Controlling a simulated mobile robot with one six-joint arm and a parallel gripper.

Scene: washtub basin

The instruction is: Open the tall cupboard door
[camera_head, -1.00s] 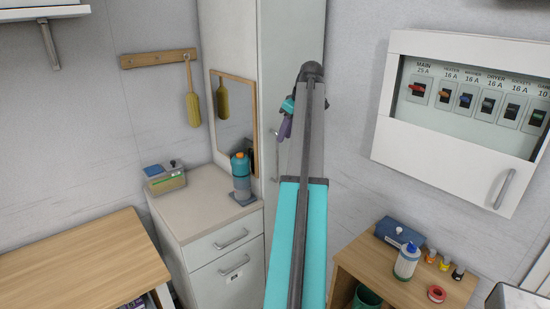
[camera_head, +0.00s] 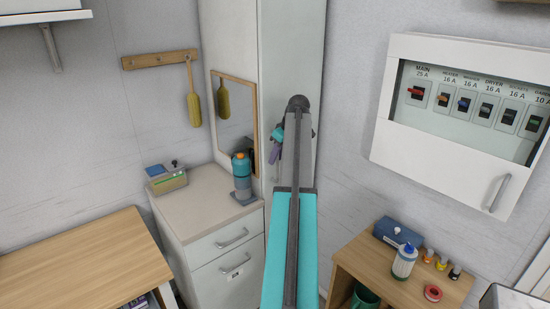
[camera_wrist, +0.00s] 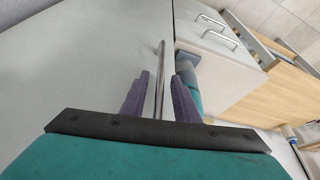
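The tall cupboard door (camera_head: 292,50) is a pale grey-white panel behind my arm in the head view, and it looks closed. In the wrist view the door (camera_wrist: 75,60) fills the left side. Its thin metal bar handle (camera_wrist: 161,70) runs between my two purple fingers. My gripper (camera_wrist: 160,95) is open around the handle, with a small gap showing on each side. In the head view my gripper (camera_head: 275,152) is at the door's front, partly hidden by my arm, and most of the handle is hidden there.
A mirror (camera_head: 236,120) hangs on the cupboard's side. A breaker box (camera_head: 425,165) and a small wooden table (camera_head: 375,265) are at the right.

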